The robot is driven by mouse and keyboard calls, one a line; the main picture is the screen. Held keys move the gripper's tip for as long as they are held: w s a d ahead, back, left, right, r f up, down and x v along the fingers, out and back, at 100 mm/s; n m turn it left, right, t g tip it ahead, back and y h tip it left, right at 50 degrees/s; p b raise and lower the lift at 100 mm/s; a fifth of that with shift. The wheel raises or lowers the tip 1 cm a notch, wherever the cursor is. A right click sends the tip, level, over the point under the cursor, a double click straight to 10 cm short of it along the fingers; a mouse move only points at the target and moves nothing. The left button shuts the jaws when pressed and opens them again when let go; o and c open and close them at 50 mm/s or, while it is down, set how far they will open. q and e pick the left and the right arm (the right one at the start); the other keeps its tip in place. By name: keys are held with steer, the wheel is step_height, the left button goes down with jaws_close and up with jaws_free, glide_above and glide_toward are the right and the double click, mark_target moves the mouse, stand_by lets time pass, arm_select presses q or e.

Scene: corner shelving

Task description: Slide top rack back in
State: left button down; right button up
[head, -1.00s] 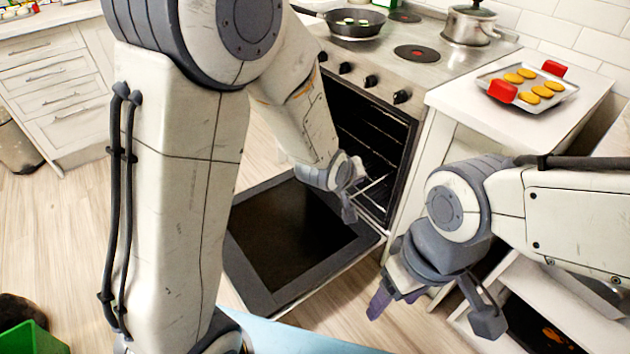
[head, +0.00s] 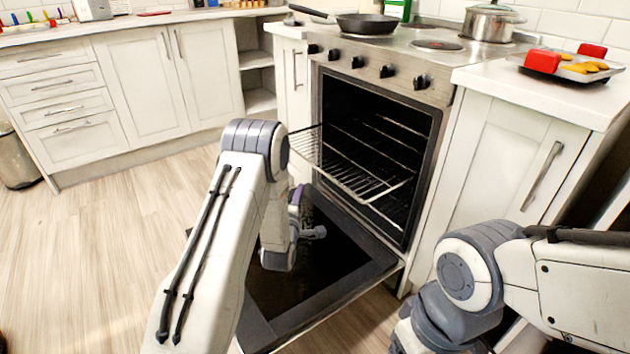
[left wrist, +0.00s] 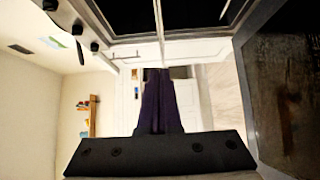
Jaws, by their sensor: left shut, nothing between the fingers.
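The oven (head: 375,150) is open, with its door (head: 355,275) folded down. The top rack (head: 350,180), a wire grid, sticks well out of the oven over the door. My left gripper (head: 314,232) is below and in front of the rack's outer end, over the open door. In the left wrist view its purple fingers (left wrist: 157,78) are together and hold nothing. A thin bright bar there, likely part of the rack (left wrist: 159,20), runs just beyond the fingertips; I cannot tell if they touch. My right arm is at the lower right, its fingers out of the picture.
A pan (head: 367,23) and a pot (head: 493,20) stand on the stovetop. A tray of cookies with red grips (head: 543,61) sits on the right counter (head: 545,95). Cabinets (head: 200,75) line the back left.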

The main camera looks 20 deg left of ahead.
arm_select(q)
steer(key=b, duration=0.2)
glide_toward(317, 169)
steer(key=w+a, duration=0.2)
steer(key=a, duration=0.1)
steer(key=shift+w+d+r+b, duration=0.1)
steer(key=shift+w+d, duration=0.3)
steer(key=shift+w, duration=0.2)
steer(key=shift+w+d+b, duration=0.15)
steer(key=shift+w+d, duration=0.25)
steer(key=shift+w, duration=0.2)
steer(key=shift+w+d+r+b, duration=0.1)
steer(key=shift+w+d, duration=0.3)
steer(key=shift+w, duration=0.2)
arm_select(e)
steer(key=shift+f, duration=1.6)
arm_select(q)
steer(key=shift+w+f, duration=0.1)
